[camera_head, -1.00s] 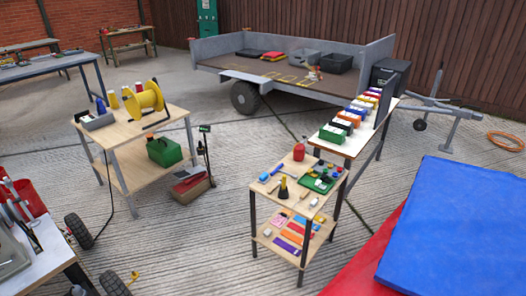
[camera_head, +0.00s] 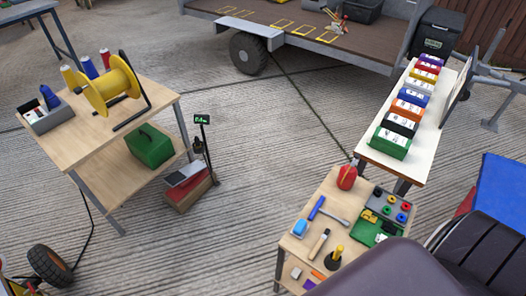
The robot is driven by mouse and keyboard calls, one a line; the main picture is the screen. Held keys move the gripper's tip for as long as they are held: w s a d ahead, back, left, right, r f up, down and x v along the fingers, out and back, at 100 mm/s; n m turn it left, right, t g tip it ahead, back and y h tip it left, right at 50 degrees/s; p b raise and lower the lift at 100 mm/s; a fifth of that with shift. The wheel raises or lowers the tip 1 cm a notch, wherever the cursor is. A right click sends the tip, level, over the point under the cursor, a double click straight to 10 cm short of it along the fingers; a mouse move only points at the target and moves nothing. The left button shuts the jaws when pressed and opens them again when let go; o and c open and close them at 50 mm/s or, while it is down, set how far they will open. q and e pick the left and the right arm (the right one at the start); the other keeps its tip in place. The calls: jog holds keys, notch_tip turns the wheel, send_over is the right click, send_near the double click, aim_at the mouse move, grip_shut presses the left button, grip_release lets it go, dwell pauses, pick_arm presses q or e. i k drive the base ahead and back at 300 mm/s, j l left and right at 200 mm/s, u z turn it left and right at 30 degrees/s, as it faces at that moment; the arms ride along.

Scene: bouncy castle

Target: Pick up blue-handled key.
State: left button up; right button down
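I cannot make out a blue-handled key for certain. On the small wooden table (camera_head: 322,187) at the lower right lies a tool with a blue handle (camera_head: 316,208) and a grey shaft, which looks more like a screwdriver, but I cannot tell surely. Neither gripper is in view. Dark rounded parts, apparently of my own arm, cover the lower right and hide the near side of this table.
A red container (camera_head: 347,177), a grey tray with coloured knobs and a green tray (camera_head: 366,229) share the small table. A white table (camera_head: 441,118) with several coloured boxes stands behind. A yellow reel (camera_head: 107,91) sits on the left workbench. Ribbed floor (camera_head: 245,165) between is clear.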

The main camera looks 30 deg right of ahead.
aim_at(331, 215)
jog(key=i+j+z, duration=0.1)
jog(key=i, duration=0.35)
jog(key=i+j+z, duration=0.1)
jog(key=i, duration=0.3)
jog(key=i+z, duration=0.15)
jog(key=z, duration=0.25)
jog(key=i+j+z, duration=0.1)
jog(key=z, duration=0.3)
jog(key=i+j+z, duration=0.1)
jog(key=z, duration=0.3)
jog(key=i+j+z, duration=0.1)
jog(key=z, duration=0.3)
jog(key=j, duration=0.1)
